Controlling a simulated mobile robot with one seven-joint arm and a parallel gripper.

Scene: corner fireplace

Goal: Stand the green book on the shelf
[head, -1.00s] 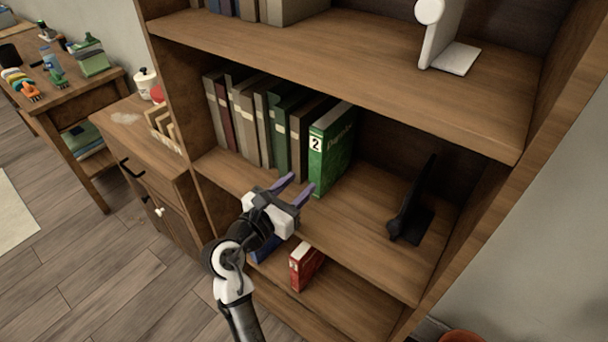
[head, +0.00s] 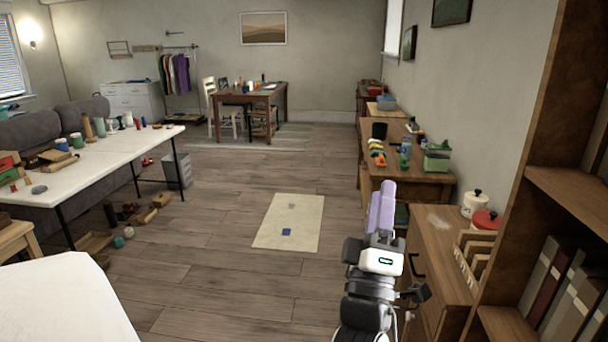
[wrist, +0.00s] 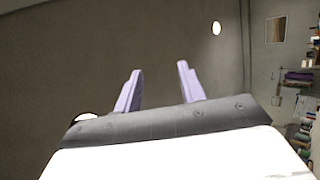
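The green book is not in view now; a second ago it stood upright on the middle shelf, at the right end of the book row. The bookcase shelf (head: 506,325) now shows only in part at the right edge of the head view, with several grey and maroon books (head: 547,290) upright on it. My gripper (head: 383,188) is raised in front of the low cabinet, left of the bookcase and clear of it. In the wrist view my gripper (wrist: 159,68) has its two purple fingers apart, with nothing between them.
A wooden cabinet (head: 428,240) with a white pot (head: 475,203) and a red-lidded pot (head: 486,220) stands beside the bookcase. A cluttered white table (head: 110,157) is at the left. The wooden floor around the cream rug (head: 300,215) is mostly open.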

